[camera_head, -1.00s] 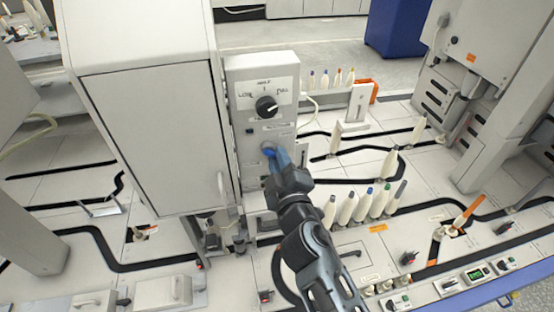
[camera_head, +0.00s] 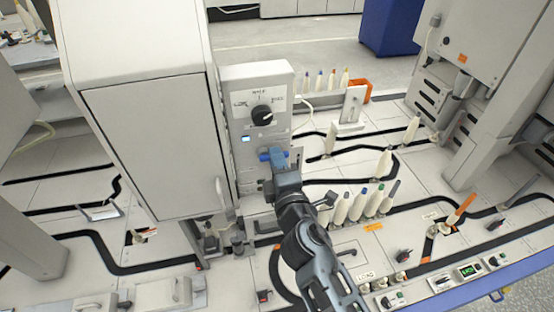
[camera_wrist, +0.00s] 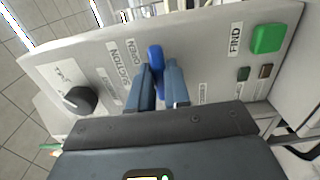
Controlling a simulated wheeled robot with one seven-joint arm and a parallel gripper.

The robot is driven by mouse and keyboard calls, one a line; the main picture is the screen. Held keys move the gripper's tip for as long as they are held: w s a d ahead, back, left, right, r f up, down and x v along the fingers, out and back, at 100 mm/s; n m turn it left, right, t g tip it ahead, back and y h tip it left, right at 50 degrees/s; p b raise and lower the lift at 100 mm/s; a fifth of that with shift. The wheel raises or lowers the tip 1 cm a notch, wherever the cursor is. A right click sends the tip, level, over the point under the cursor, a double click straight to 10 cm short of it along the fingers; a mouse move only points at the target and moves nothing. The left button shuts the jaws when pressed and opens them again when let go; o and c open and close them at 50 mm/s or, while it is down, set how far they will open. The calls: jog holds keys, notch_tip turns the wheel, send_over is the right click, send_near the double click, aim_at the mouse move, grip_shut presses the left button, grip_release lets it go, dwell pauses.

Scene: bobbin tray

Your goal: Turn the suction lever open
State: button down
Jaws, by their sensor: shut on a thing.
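The suction lever (camera_wrist: 156,58) is blue and sits on the light grey control panel (camera_wrist: 215,50), beside labels reading "SUCTION" and "OPEN" in the wrist view. In the head view the blue lever (camera_head: 264,156) shows low on the panel front, partly hidden by my gripper (camera_head: 277,158). In the wrist view the two fingers of my gripper (camera_wrist: 160,78) stand on either side of the lever and are shut on it. The far part of the lever shows above the fingertips; the rest between them is partly hidden.
A black rotary knob (camera_head: 262,115) is above the lever on the panel. A green button (camera_wrist: 268,38) labelled "FIND" is at the panel's other end. A tall grey cabinet (camera_head: 150,140) stands close left. Several bobbins (camera_head: 357,206) stand right of my arm.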

jog(key=shift+s+a+r, duration=0.1)
jog(key=shift+a+r, duration=0.05)
jog(key=shift+a, duration=0.2)
jog(key=c, duration=1.4)
grip_release()
jog(key=o, duration=0.3)
jog(key=shift+d, duration=0.15)
jog(key=v, duration=0.7)
jog(key=shift+s+d, duration=0.15)
jog(key=shift+s, duration=0.2)
